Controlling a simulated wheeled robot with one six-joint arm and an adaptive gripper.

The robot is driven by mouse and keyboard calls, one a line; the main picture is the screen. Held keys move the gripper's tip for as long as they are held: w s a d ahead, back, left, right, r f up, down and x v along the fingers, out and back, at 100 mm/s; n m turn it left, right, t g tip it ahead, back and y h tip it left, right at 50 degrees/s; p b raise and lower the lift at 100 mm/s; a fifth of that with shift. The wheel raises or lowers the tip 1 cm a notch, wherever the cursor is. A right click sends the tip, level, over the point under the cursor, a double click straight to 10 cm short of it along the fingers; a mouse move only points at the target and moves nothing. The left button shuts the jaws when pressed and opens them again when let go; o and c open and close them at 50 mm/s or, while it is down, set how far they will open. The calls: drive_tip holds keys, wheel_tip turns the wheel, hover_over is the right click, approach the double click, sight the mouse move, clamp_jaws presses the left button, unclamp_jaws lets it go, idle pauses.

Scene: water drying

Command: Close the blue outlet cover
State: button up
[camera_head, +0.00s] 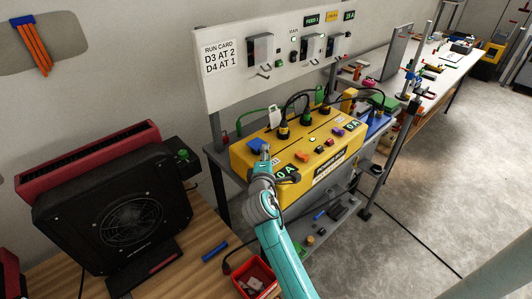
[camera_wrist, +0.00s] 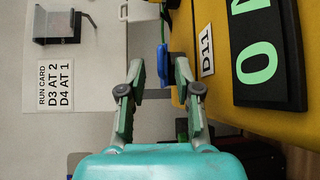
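The blue outlet cover (camera_head: 257,145) is at the left end of the yellow power box (camera_head: 240,160), on its top. In the wrist view the cover (camera_wrist: 163,58) shows as a narrow blue piece at the box's edge, just beyond the fingertips. How far it is tilted open is hard to tell. My gripper (camera_head: 265,154) is close to the cover, at the near left corner of the box. In the wrist view its two fingers (camera_wrist: 160,75) are apart with nothing held between them. Whether a fingertip touches the cover cannot be told.
Black plugs with cables (camera_head: 306,130) and small orange and purple covers stand on the box. A white panel (camera_head: 265,55) with a run card rises behind. A black fan heater (camera_head: 120,215) stands left. A red bin (camera_head: 257,275) is low in front.

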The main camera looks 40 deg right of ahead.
drive_tip(key=v, duration=1)
drive_tip(key=shift+s+a, duration=0.1)
